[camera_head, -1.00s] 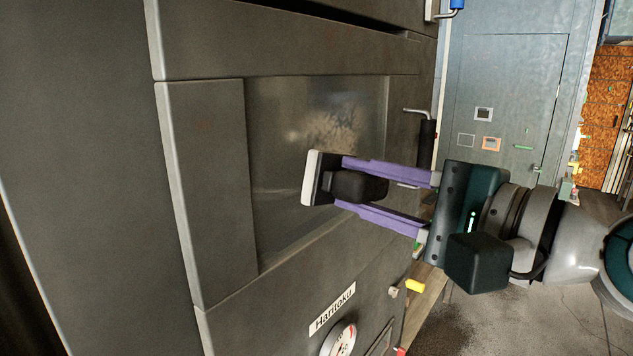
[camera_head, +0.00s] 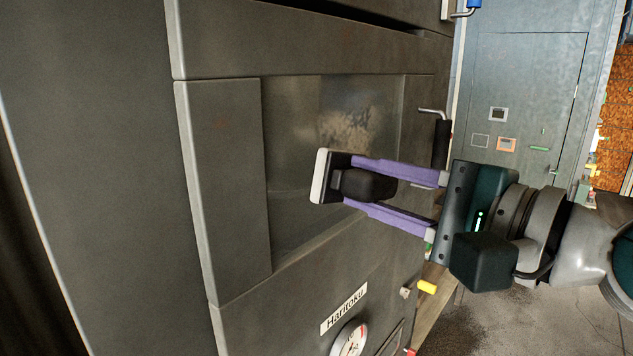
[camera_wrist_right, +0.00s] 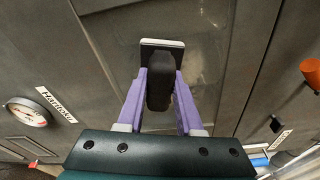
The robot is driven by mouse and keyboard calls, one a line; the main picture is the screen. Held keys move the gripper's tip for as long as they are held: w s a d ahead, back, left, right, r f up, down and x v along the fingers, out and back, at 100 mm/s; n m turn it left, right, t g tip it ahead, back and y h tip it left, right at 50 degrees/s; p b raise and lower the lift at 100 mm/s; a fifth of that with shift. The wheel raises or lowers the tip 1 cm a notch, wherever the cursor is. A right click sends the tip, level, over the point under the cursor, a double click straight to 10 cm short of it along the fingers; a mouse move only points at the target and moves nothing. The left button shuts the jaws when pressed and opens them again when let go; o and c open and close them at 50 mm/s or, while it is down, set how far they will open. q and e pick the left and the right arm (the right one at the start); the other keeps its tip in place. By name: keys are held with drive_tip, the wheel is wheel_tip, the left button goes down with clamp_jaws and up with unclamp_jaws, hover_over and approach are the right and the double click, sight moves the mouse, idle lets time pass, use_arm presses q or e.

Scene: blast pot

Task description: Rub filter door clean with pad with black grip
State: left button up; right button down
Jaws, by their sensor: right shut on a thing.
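The filter door (camera_head: 290,221) is a recessed, shiny grey panel in the dark grey machine front. A pale, dusty smear (camera_head: 346,128) shows on its upper right part in the head view. My right gripper (camera_head: 357,190) is shut on the black grip (camera_head: 364,186) of a pad (camera_head: 319,176) with a white face. The pad is in front of the door's middle, its white face turned left in the head view. I cannot tell whether it touches the door. In the right wrist view the grip (camera_wrist_right: 159,82) stands between the purple fingers, with the pad (camera_wrist_right: 162,43) beyond. My left gripper is not in view.
A black-handled latch (camera_head: 441,143) sticks out right of the door. Below the door are a Haritoku label (camera_head: 344,309), a round gauge (camera_head: 349,340) and a yellow knob (camera_head: 427,287). An orange handle (camera_wrist_right: 311,72) shows in the wrist view. A blue-grey cabinet (camera_head: 540,90) stands behind.

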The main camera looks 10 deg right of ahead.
idle(0.3)
drive_tip(key=shift+w+a, duration=0.15)
drive_tip(key=shift+w, duration=0.1)
drive_tip(key=shift+w+a, duration=0.5)
drive_tip(key=shift+w, duration=0.05)
idle(0.3)
drive_tip(key=shift+w+d, duration=0.1)
drive_tip(key=shift+d, duration=0.05)
drive_tip(key=shift+w+d+f+b, duration=0.1)
drive_tip(key=shift+w+d+b, duration=0.45)
drive_tip(key=shift+d+b, duration=0.25)
drive_tip(key=shift+w+d, duration=0.15)
drive_tip(key=shift+d, duration=0.1)
drive_tip(key=shift+w+d, duration=0.1)
drive_tip(key=shift+d, duration=0.05)
